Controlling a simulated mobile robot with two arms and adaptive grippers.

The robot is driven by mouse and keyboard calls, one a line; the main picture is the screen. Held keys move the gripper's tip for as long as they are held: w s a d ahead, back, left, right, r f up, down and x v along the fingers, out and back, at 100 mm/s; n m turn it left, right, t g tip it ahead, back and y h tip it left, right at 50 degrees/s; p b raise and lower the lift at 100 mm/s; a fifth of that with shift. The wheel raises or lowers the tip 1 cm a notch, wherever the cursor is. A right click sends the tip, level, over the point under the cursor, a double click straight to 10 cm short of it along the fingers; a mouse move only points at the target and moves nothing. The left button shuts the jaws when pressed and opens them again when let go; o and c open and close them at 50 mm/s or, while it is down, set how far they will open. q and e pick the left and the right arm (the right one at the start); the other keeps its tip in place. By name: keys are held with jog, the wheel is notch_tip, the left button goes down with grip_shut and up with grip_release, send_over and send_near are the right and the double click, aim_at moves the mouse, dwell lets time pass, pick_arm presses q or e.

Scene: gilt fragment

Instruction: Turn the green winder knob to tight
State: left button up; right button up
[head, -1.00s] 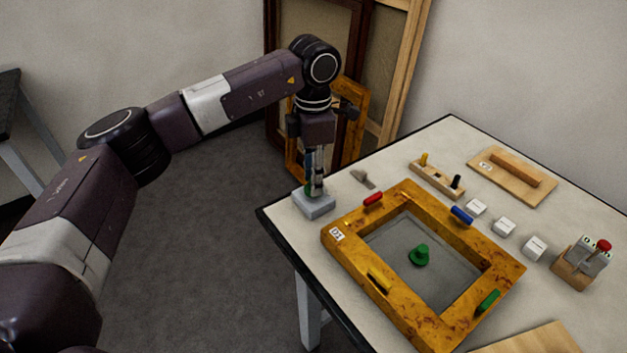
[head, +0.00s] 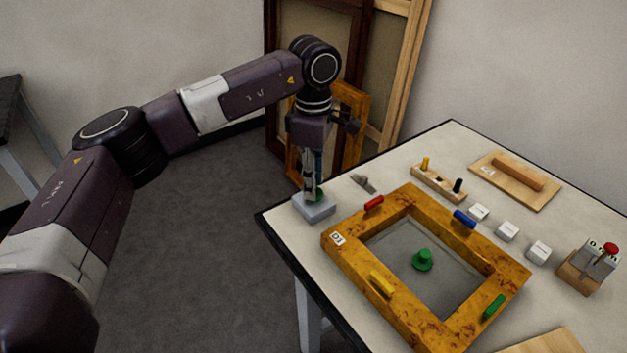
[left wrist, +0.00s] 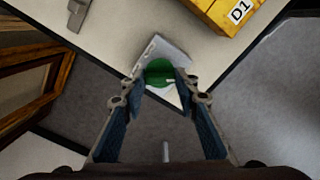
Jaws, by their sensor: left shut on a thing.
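The green winder knob (head: 320,193) sits on a grey block (head: 315,209) at the table's left corner. My left gripper (head: 313,190) points straight down over the block and is shut on the knob, which its fingers partly hide. In the left wrist view the round green knob (left wrist: 158,70) lies between the two fingertips, with a short white mark towards the right finger. The grey block (left wrist: 158,46) shows beyond it. I cannot read any tight marking. My right gripper is not in view.
A yellow-brown frame (head: 340,258) with coloured clips lies close to the right of the block, with a green piece (head: 422,260) inside. A small grey metal piece (head: 364,183) lies behind. White cubes and a red-knobbed device (head: 592,268) stand farther right.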

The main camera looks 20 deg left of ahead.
pick_arm(q)
jog(key=shift+w+r, duration=0.1)
jog(key=o, duration=1.1)
jog(key=shift+o, duration=0.2)
notch_tip(320, 180, up, 12)
